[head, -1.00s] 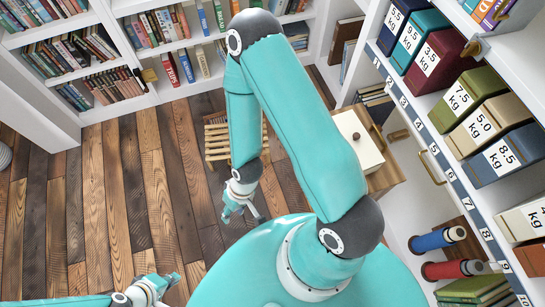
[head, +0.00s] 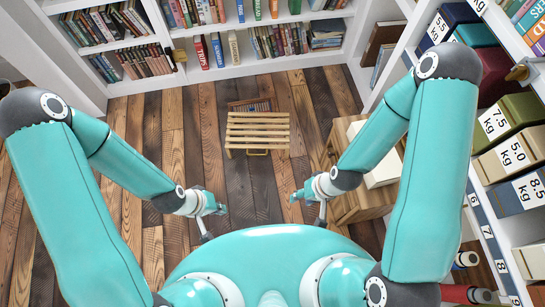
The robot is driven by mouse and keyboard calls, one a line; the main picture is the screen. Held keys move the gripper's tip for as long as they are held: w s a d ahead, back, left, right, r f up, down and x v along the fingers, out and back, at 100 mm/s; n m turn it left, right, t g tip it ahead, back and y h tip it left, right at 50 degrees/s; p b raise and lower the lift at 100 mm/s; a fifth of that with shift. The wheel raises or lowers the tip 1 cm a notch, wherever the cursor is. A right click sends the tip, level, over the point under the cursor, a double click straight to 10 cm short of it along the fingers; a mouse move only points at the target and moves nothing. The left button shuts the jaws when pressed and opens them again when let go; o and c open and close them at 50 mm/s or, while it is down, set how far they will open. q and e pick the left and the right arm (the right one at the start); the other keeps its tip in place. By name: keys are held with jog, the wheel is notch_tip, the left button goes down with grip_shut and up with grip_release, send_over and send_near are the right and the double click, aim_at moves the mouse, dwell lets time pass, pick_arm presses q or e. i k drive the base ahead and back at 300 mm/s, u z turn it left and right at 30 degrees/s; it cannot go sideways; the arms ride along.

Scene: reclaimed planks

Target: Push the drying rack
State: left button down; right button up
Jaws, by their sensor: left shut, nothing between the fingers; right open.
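The drying rack (head: 257,130), made of pale wooden slats, stands on the plank floor in the upper middle of the head view. A brass-coloured bar shows at its near edge. My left gripper (head: 214,215) is below and left of the rack, shut and empty. My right gripper (head: 306,206) is below and right of the rack, open and empty. Both grippers are apart from the rack, with bare floor between.
Bookshelves (head: 255,62) stand behind the rack. A wooden cabinet (head: 358,203) with a white top is close to my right arm. A shelf of weight-labelled boxes (head: 510,155) lines the right side. The floor (head: 255,190) between rack and grippers is clear.

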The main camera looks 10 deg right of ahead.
aim_at(230, 120)
jog(key=z, duration=0.25)
jog(key=i, duration=1)
jog(key=u, duration=0.25)
